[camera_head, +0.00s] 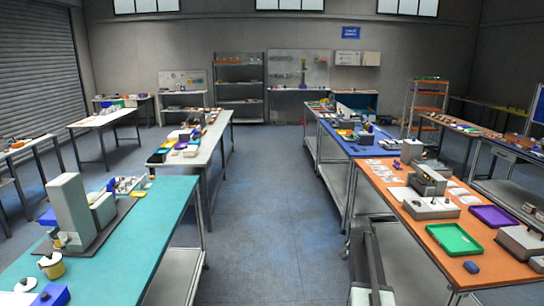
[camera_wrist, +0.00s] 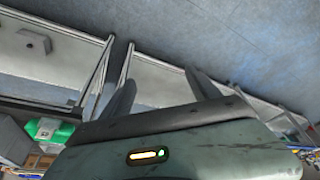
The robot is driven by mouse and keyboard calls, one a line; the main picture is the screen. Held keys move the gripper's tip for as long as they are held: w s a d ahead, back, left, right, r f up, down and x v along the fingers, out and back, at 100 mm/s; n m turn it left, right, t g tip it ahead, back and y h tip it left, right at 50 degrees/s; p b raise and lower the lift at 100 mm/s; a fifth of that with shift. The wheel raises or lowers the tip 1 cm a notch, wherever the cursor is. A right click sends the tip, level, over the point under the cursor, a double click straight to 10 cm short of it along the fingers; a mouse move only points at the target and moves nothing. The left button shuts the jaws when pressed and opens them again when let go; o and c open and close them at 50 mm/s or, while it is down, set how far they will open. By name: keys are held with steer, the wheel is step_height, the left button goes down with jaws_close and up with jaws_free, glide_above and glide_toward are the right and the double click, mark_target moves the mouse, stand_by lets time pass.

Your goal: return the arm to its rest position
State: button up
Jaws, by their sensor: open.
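My gripper (camera_wrist: 161,76) shows in the wrist view, its two dark fingers spread wide apart with nothing between them. Behind the fingers is the dark, worn gripper body with a small lit indicator. The fingers point toward the blue-grey floor and the metal frames of the tables, and they touch nothing that I can see. In the head view a grey upright part at the bottom, right of the middle, seems to be my arm. I cannot make out the fingers there.
An orange-topped table (camera_head: 405,215) stands at the right with a green tray (camera_head: 454,240), a purple tray (camera_head: 493,217) and grey devices. A teal-topped table (camera_head: 140,235) stands at the left with a grey machine (camera_head: 72,210). The floor aisle (camera_head: 265,200) between them is clear.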

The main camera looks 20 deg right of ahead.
steer(key=a+f+n+y+b, duration=0.25)
steer(key=a+n, duration=0.45)
steer(key=a, duration=2.4)
steer(key=s+a+f+n+g+y, duration=0.1)
steer(key=s+a+n, duration=0.5)
steer(key=s+a, duration=0.4)
steer(key=shift+s+a+f+g, duration=0.2)
steer(key=shift+s+f+g, duration=0.05)
steer(key=shift+f+g, duration=0.1)
